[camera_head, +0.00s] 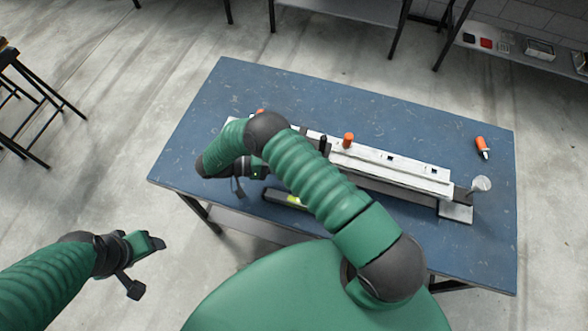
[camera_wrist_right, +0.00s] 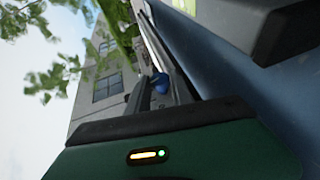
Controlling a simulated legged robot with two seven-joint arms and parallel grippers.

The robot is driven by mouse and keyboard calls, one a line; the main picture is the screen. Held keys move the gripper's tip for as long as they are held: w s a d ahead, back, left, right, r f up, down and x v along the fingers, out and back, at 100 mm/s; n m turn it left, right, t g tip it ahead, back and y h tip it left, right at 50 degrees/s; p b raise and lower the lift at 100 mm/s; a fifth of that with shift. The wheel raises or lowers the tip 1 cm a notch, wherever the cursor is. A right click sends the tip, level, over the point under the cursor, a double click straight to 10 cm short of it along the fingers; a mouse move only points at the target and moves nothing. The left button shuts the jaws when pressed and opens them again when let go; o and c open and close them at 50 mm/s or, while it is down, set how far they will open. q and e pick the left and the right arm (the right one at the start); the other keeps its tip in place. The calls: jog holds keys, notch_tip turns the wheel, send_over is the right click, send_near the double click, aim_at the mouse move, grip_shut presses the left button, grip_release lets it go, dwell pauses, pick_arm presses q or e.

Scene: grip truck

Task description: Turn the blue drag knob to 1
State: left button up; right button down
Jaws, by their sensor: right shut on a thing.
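The blue drag knob (camera_wrist_right: 160,87) shows in the right wrist view between the dark fingers of my right gripper (camera_wrist_right: 157,80), which is shut on it. In the head view my right gripper (camera_head: 252,170) is at the left part of the long white device (camera_head: 385,167). My forearm covers part of the device there, and the knob is hidden in that view. The knob's number marks cannot be read. My left gripper (camera_head: 146,266) is open and empty, off the table's front left side.
The device lies across a blue table (camera_head: 300,90). An orange knob (camera_head: 348,139) stands on it. An orange-handled tool (camera_head: 482,146) lies at the right. A dark bar with a yellow-green label (camera_head: 292,199) lies in front. The table's back is clear.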

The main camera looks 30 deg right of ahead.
jog(key=shift+s+a+f, duration=0.1)
jog(key=shift+f, duration=0.15)
jog(key=c, duration=1.2)
grip_release()
jog(key=shift+o, duration=0.2)
jog(key=shift+r, duration=0.1)
